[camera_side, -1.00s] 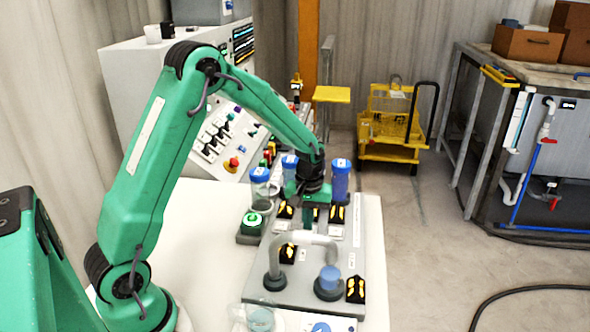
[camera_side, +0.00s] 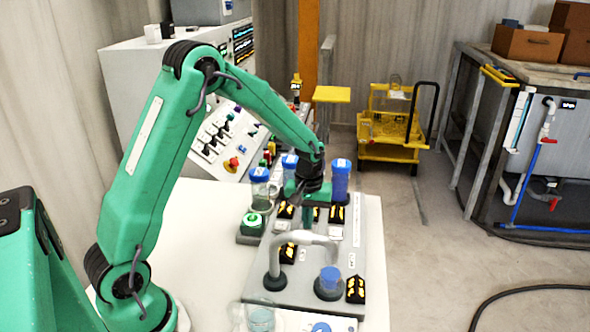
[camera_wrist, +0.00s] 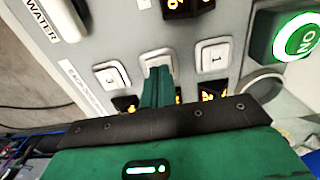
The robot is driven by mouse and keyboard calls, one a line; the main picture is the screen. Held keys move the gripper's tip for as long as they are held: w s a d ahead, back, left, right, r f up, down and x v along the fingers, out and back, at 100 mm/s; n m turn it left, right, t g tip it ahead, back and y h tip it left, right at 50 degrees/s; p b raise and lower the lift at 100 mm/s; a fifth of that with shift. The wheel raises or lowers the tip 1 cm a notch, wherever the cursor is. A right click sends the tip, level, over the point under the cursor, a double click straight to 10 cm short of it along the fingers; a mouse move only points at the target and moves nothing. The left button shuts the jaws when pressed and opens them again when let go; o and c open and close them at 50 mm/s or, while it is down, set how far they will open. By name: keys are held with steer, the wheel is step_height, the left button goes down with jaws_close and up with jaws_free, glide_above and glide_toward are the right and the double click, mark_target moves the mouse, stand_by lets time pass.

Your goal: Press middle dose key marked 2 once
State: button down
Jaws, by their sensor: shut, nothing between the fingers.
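The middle dose key (camera_wrist: 157,57) is a pale square key in the wrist view, between a key marked 1 (camera_wrist: 213,55) on the right and another pale key (camera_wrist: 111,75) on the left. My gripper (camera_wrist: 157,72) is shut and empty, its green fingers reaching over the lower part of the middle key and hiding its mark. I cannot tell whether the tips touch it. In the side view my gripper (camera_side: 307,220) points down at the grey panel (camera_side: 362,270), and the middle key is hidden behind the fingers.
A green-lit ON button (camera_wrist: 300,38) lies right of the keys. Blue-capped containers (camera_side: 341,180) stand behind my gripper. Black-and-yellow labels (camera_side: 338,214) sit near the keys.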

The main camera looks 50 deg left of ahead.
step_height(320, 180, up, 13)
steer(key=shift+w, duration=0.3)
stand_by(0.8)
steer(key=s+d+r+m+t, duration=0.2)
steer(key=s+d+r+m, duration=0.1)
steer(key=s, duration=0.8)
steer(key=s+d+r+m+t, duration=0.3)
steer(key=s+m, duration=0.3)
steer(key=s, duration=0.5)
steer(key=shift+s+d+r+t, duration=0.15)
steer(key=shift+d+r+t, duration=0.2)
steer(key=shift+r, duration=0.35)
